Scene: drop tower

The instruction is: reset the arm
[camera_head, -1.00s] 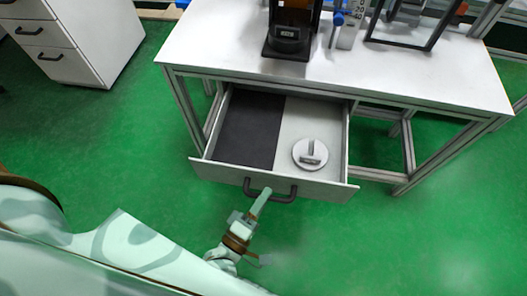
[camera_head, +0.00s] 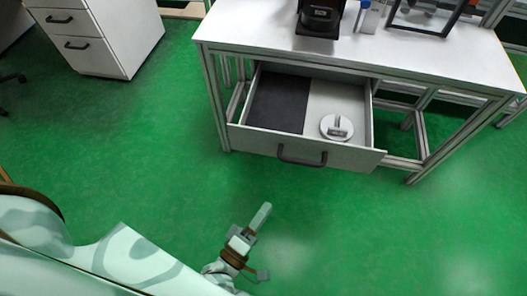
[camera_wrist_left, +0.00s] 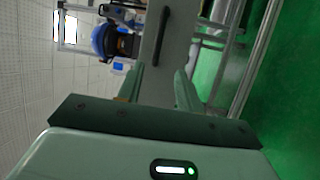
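My left gripper (camera_head: 261,214) is over the green floor in front of the drawer, clear of its handle. In the left wrist view its two fingers stand apart with nothing between them (camera_wrist_left: 159,72). The drawer (camera_head: 250,139) is pulled out under the white table. Its dark handle (camera_head: 302,157) also shows beyond my fingertips in the left wrist view (camera_wrist_left: 160,36). My right gripper is in neither view.
A round white piece with a raised grip (camera_head: 336,127) lies in the drawer's right part, beside a dark mat (camera_head: 278,103). The white table (camera_head: 350,52) carries a black device (camera_head: 319,17). A white cabinet (camera_head: 118,40) stands at back left. Open floor surrounds my gripper.

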